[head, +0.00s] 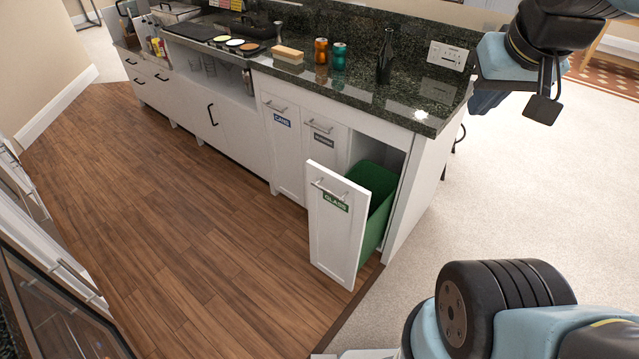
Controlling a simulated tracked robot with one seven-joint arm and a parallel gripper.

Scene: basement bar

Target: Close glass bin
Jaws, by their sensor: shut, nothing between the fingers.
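The glass bin (334,230) is a white pull-out front with a metal bar handle (330,194) and a green GLASS label. It stands pulled out from the end of the white bar cabinet. Its green inner container (377,205) shows behind the front, with a dark cabinet opening above it. My gripper cannot be made out in the head view. Only parts of my arm show, at the upper right and lower right, and they are apart from the bin.
Closed CANS (283,150) and neighbouring (325,150) fronts stand left of the bin. The dark countertop (400,95) above holds a dark bottle (386,57), an orange can (320,50) and a teal can (339,56). The wood floor (190,220) before the cabinet is clear.

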